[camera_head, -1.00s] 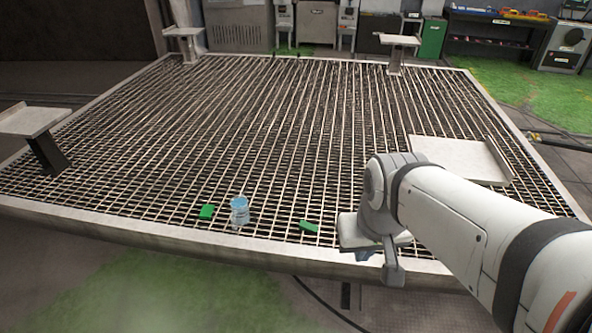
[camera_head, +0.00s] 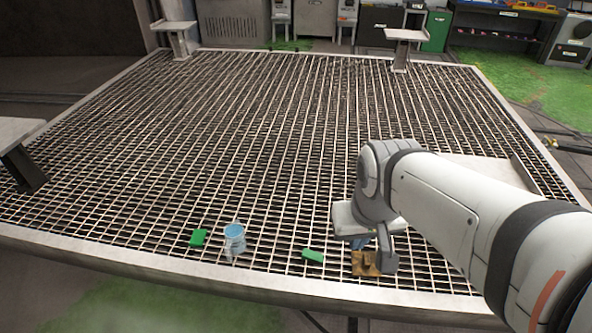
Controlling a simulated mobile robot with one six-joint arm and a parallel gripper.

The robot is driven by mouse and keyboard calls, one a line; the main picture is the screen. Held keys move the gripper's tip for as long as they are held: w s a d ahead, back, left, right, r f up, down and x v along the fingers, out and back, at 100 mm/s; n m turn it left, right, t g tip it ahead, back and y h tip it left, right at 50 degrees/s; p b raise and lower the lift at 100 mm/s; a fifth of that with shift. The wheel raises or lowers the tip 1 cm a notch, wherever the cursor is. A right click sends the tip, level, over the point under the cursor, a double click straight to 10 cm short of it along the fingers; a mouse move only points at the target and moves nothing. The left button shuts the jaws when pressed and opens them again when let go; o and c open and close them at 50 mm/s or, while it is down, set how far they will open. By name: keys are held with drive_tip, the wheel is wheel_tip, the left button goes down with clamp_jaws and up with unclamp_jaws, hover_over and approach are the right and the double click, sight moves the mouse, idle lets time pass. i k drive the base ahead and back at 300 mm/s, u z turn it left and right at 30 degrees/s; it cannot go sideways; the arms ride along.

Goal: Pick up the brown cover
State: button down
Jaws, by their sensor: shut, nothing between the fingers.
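The brown cover (camera_head: 364,264) lies on the grating near its front edge, just below my gripper in the picture and partly hidden by it. My gripper (camera_head: 378,256) points down over the cover's right side. It is shut and empty. Whether its fingers touch the cover cannot be told from this view.
A clear blue-topped container (camera_head: 234,240) stands on the grating to the left. Green pieces lie on each side of it, one left (camera_head: 198,237) and one right (camera_head: 313,256). A pale tray (camera_head: 478,166) sits behind my arm. The middle of the grating (camera_head: 240,140) is clear.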

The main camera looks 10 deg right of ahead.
sight(364, 263)
drive_tip(key=i, duration=0.25)
drive_tip(key=z, duration=0.15)
drive_tip(key=k, duration=0.85)
drive_tip(key=z, duration=0.6)
drive_tip(key=i, duration=1.15)
drive_tip(key=u, duration=0.65)
